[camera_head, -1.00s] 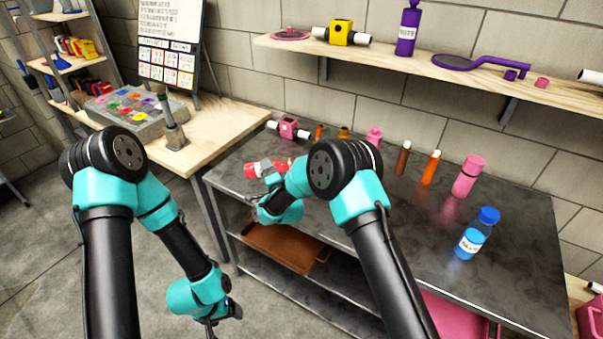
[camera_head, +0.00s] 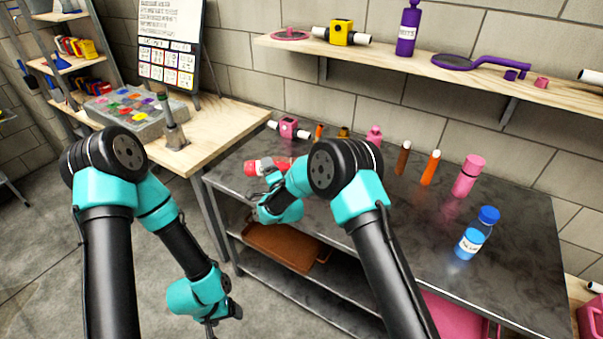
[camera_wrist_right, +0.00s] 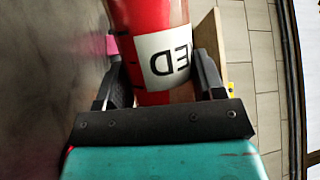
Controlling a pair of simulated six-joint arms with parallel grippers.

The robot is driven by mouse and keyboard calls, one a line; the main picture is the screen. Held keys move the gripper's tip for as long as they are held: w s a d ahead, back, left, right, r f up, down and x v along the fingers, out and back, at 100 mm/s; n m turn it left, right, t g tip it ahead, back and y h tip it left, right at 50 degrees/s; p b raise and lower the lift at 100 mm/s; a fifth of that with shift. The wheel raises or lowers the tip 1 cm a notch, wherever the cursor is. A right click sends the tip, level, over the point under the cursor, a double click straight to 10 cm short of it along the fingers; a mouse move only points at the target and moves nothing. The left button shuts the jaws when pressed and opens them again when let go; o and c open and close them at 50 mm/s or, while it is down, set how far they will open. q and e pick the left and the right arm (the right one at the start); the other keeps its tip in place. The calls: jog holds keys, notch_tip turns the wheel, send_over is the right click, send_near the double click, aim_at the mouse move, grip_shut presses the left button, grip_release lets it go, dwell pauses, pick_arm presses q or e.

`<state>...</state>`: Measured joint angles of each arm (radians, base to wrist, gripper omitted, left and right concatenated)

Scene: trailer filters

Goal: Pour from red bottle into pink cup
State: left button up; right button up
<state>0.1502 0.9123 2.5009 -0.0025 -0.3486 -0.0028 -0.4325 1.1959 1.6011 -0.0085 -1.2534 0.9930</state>
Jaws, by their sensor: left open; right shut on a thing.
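The red bottle (camera_head: 254,168) with a white label is held lying nearly sideways over the left end of the dark metal table. My right gripper (camera_head: 271,182) is shut around it; the right wrist view shows the red bottle (camera_wrist_right: 148,22) between both fingers, its label reading "ED" upside down. My left gripper (camera_head: 211,326) hangs open and empty, low in front of the table. I cannot make out a pink cup for sure in the head view. A blurred pink thing (camera_wrist_right: 98,46) shows beside the bottle in the right wrist view; its shape is unclear.
On the metal table (camera_head: 420,240) stand a blue bottle (camera_head: 478,235), a pink bottle (camera_head: 468,176), orange (camera_head: 430,167) and brown (camera_head: 402,158) tubes, and a small pink bottle (camera_head: 374,137). A pink block with white ends (camera_head: 288,128) lies behind. The table's front right is clear.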

jog(key=shift+r+m, duration=0.35)
jog(key=shift+m, duration=0.05)
dwell(1.4)
jog(key=shift+f, duration=0.1)
jog(key=f+n, duration=0.1)
jog(key=f+n+g, duration=0.1)
jog(key=shift+a+n, duration=0.3)
jog(key=shift+a, duration=0.05)
jog(key=shift+d+r+n, duration=0.1)
jog(key=shift+n, duration=0.4)
jog(key=shift+d+f+n+g, duration=0.2)
jog(key=shift+n+g, duration=0.3)
jog(key=shift+f+n, duration=0.2)
jog(key=shift+n, duration=0.1)
